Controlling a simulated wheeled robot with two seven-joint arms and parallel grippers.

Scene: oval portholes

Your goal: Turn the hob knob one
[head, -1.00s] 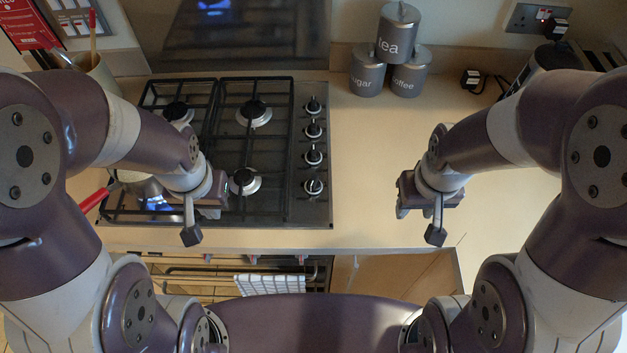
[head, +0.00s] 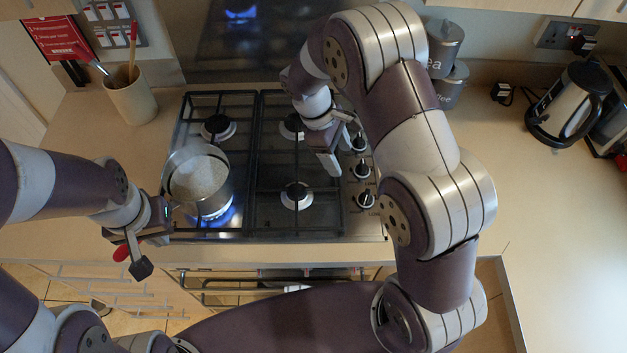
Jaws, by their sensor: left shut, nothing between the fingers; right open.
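The hob (head: 340,225) has a column of black and silver knobs along its right side. Three show clearly: an upper knob (head: 358,143), a middle knob (head: 362,169) and a front knob (head: 367,200). The rear end of the column is hidden behind my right arm. My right gripper (head: 329,163) is open, pointing down over the hob just left of the upper and middle knobs. I cannot tell whether it touches a knob. My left gripper (head: 141,268) is shut and empty, in front of the hob's front left corner.
A steel pan (head: 168,190) with pale contents sits on the front left burner, with blue flame beneath. A utensil pot (head: 131,100) stands at the back left. Canisters (head: 445,45) and a kettle (head: 570,105) stand at the back right. The right worktop (head: 560,210) is clear.

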